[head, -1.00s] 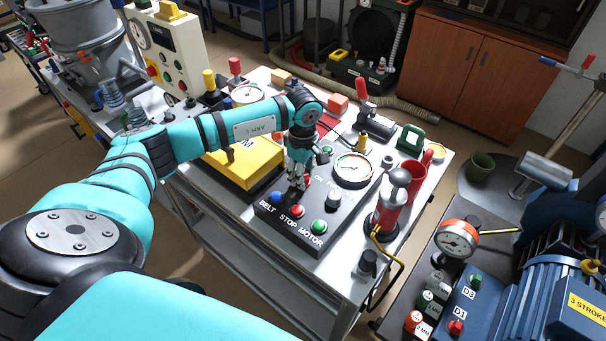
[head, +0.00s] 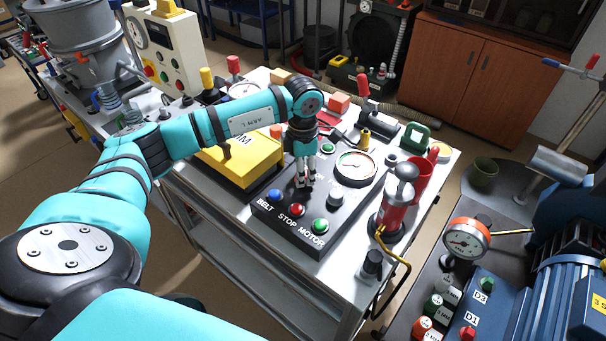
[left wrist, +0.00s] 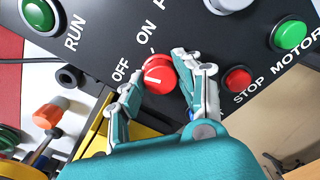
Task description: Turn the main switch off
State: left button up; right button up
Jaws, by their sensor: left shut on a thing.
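The main switch is a red round knob (left wrist: 157,75) on a black panel (head: 325,232); the left wrist view shows it beside the white words OFF and ON. A pale mark shows on its face, but I cannot tell exactly which word it points to. My left gripper (left wrist: 158,86) is shut on the knob, with one finger on each side. In the head view my left gripper (head: 304,183) points down at the panel and hides the knob. My right gripper is not in view.
Near the knob are a blue button (head: 275,195), a red stop button (head: 297,209), a green motor button (head: 320,225) and a gauge (head: 356,167). A yellow box (head: 240,165) stands left of the panel. A red cylinder with a grey top (head: 393,212) stands to the right.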

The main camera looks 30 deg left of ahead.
pick_arm(q)
jog(key=shift+n+b, duration=0.45)
jog(key=shift+n, duration=0.95)
jog(key=shift+r+n, duration=0.1)
jog(key=shift+n, duration=0.2)
jog(key=o, duration=0.9)
jog(key=shift+o, duration=1.2)
jog(key=shift+w+a, duration=0.1)
jog(key=shift+w, duration=0.05)
